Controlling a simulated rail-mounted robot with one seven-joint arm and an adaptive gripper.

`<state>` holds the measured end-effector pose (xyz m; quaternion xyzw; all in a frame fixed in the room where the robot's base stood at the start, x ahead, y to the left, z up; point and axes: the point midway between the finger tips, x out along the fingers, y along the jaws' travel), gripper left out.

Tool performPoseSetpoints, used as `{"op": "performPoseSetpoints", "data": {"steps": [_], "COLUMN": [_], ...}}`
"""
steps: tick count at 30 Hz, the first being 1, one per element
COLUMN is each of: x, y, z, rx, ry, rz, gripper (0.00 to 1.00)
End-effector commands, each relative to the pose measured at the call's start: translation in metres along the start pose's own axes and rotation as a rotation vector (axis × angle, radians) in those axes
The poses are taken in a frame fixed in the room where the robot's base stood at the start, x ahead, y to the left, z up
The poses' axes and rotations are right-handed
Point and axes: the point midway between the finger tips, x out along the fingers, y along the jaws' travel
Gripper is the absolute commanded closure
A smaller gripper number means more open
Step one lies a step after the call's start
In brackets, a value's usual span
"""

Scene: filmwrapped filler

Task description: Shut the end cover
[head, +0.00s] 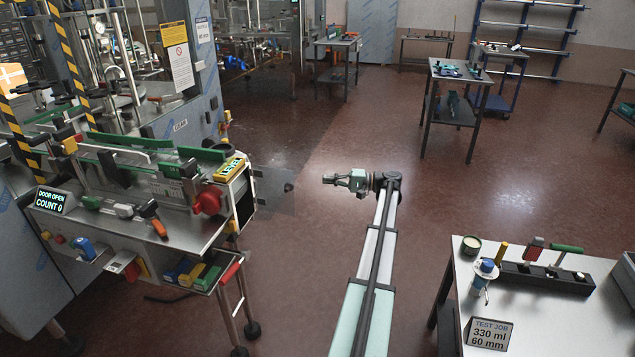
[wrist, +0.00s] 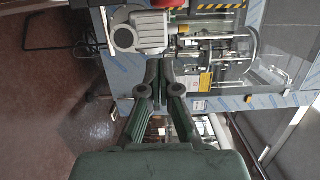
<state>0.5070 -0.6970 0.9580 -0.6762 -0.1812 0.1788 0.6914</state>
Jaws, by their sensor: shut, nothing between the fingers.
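The end cover (head: 272,186) is a grey metal plate at the right end of the filler machine in the head view. It stands swung out from the dark end opening (head: 243,198), with a small dark fitting near its free edge. The machine's display (head: 53,201) reads "DOOR OPEN, COUNT 0". My gripper (head: 326,180) points left and is a short gap to the right of the cover's free edge. Its fingers are together and empty, as the wrist view (wrist: 158,72) also shows. I cannot make out the cover for sure in the wrist view.
A red knob (head: 207,200) and a yellow counter box (head: 229,169) sit by the opening. A tool shelf (head: 195,272) juts out below. A work table (head: 540,320) with a "TEST JOB" sign (head: 489,334) stands front right. The floor around my gripper is clear.

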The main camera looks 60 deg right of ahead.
Motion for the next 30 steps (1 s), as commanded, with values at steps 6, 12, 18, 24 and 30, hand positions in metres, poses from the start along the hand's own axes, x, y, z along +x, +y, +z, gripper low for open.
{"op": "performPoseSetpoints", "data": {"steps": [6,12,18,24,30], "x": [0.034,0.073,0.096,0.1,0.102], "y": [-0.002,-0.002,-0.002,0.0,0.001], "z": [0.001,0.001,0.017,0.035,0.039], "rx": [0.001,0.003,0.002,0.003,0.002], "ry": [-0.002,0.0,0.003,0.002,0.002], "rz": [0.002,0.003,0.003,0.003,0.003], "gripper": [1.0,1.0,1.0,1.0,1.0]}}
